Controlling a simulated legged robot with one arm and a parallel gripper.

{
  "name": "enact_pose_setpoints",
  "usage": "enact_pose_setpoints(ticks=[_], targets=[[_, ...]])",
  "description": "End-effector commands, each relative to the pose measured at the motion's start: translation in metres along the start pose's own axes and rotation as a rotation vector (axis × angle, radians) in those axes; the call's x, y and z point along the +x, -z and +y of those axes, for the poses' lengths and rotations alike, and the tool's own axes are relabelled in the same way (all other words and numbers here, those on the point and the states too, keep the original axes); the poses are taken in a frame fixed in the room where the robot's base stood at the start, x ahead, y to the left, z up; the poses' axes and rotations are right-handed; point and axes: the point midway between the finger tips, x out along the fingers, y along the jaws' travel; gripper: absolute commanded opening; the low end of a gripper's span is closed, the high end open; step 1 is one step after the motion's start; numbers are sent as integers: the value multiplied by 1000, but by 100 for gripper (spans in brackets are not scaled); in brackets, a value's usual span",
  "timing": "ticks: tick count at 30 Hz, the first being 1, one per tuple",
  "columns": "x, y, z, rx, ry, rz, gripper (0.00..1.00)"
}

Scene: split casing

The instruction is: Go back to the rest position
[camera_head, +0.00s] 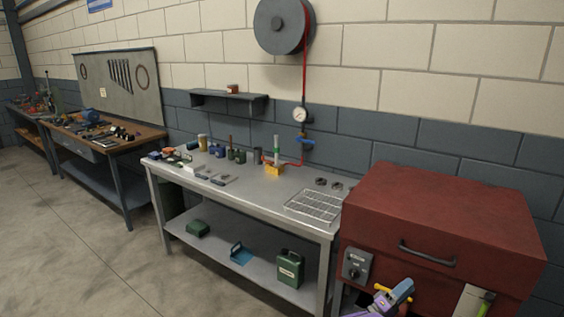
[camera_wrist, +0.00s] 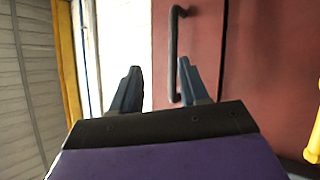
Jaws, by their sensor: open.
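In the head view, a purple and yellow part of my arm (camera_head: 396,294) shows at the bottom, in front of the red cabinet (camera_head: 440,215). The fingers are not clear there. The handle also shows in the head view (camera_head: 428,254).
A steel workbench (camera_head: 255,200) with bottles, small parts and a wire rack (camera_head: 314,206) stands left of the cabinet. A green canister (camera_head: 290,269) is on its lower shelf. A wooden bench (camera_head: 130,142) stands farther left. Bare floor (camera_head: 90,245) lies at front left.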

Motion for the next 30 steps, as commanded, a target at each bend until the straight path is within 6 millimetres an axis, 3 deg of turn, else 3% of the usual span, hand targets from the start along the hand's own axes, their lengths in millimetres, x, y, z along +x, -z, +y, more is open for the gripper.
enact_pose_setpoints(ticks=[1, 6, 15, 22, 30], targets=[[18, -6, 16, -41, -15, -34, 44], [62, -41, 61, -193, -18, -172, 44], [107, -115, 148, -381, 56, -454, 44], [107, -176, 210, -460, 194, -671, 44], [72, -242, 266, -483, 443, -887, 44]])
